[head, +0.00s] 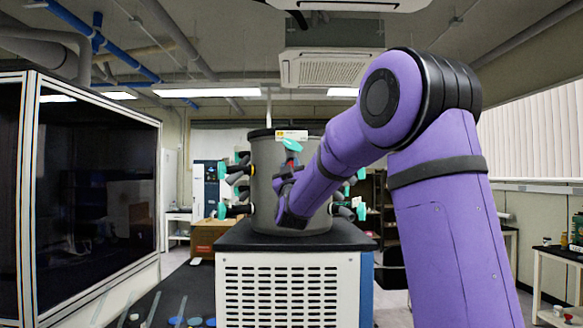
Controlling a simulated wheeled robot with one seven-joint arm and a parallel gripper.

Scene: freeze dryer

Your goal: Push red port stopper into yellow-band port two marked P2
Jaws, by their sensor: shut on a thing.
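My gripper (284,180) is dark and small at the end of my purple arm, in front of the grey drum (262,160) of the freeze dryer. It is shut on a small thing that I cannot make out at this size. Dark ports with teal handles stick out around the drum. A left-hand port (240,189) shows a small yellowish spot, but I cannot read any P2 mark. My wrist and forearm hide the drum's right front and perhaps some ports.
The drum stands on a white vented cabinet (290,290) with a black top (235,237). A dark glass-fronted enclosure (95,190) stands close on the left. Blue round items (194,321) lie on a dark surface at the bottom left. A side table (560,258) stands at the far right.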

